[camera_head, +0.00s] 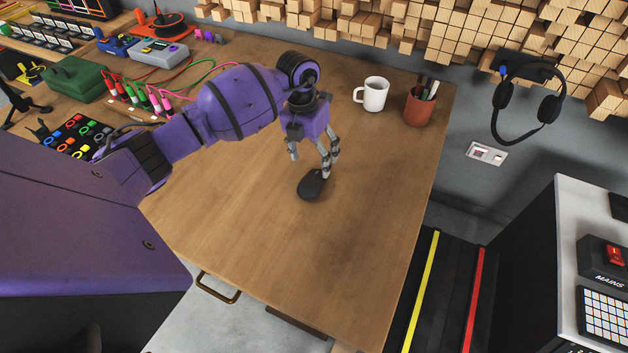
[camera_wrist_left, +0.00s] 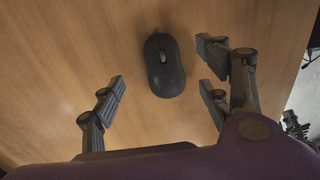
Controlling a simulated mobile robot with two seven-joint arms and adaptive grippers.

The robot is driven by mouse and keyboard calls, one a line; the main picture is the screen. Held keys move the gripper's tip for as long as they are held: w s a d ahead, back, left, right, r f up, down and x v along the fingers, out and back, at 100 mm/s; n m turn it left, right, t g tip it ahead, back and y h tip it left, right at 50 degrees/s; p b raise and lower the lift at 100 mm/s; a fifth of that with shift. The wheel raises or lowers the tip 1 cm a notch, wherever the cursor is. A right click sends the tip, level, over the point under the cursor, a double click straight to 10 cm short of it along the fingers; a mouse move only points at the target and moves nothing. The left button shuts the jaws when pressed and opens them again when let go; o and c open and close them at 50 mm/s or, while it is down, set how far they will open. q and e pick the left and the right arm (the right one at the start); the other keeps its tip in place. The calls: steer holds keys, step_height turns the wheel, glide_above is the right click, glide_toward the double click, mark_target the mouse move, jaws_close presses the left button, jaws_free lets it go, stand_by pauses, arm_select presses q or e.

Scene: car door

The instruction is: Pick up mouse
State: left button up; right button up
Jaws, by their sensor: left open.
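A black computer mouse (camera_head: 311,185) lies on the wooden table (camera_head: 250,225). My left gripper (camera_head: 315,168) is above it, pointing down, with its fingers spread. In the left wrist view the mouse (camera_wrist_left: 163,65) lies on the table between and slightly beyond the open fingers of my left gripper (camera_wrist_left: 160,90). The fingers look apart from the mouse, and nothing is held. In the head view a finger overlaps the mouse's far edge, and I cannot tell the exact height. My right gripper is not in view.
A white mug (camera_head: 375,95) and a brown pen cup (camera_head: 419,106) stand at the table's back right. Cables (camera_head: 150,92), a green box (camera_head: 76,78) and a button panel (camera_head: 77,135) are at the left. The table's front and right are clear.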

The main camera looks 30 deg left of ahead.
mark_target(314, 174)
arm_select(q)
steer(key=f, duration=0.4)
steer(key=d+f, duration=0.1)
steer(key=f, duration=0.1)
steer(key=shift+s, duration=0.25)
steer(key=c, duration=1.2)
steer(key=shift+c, duration=0.5)
steer(key=shift+r, duration=0.15)
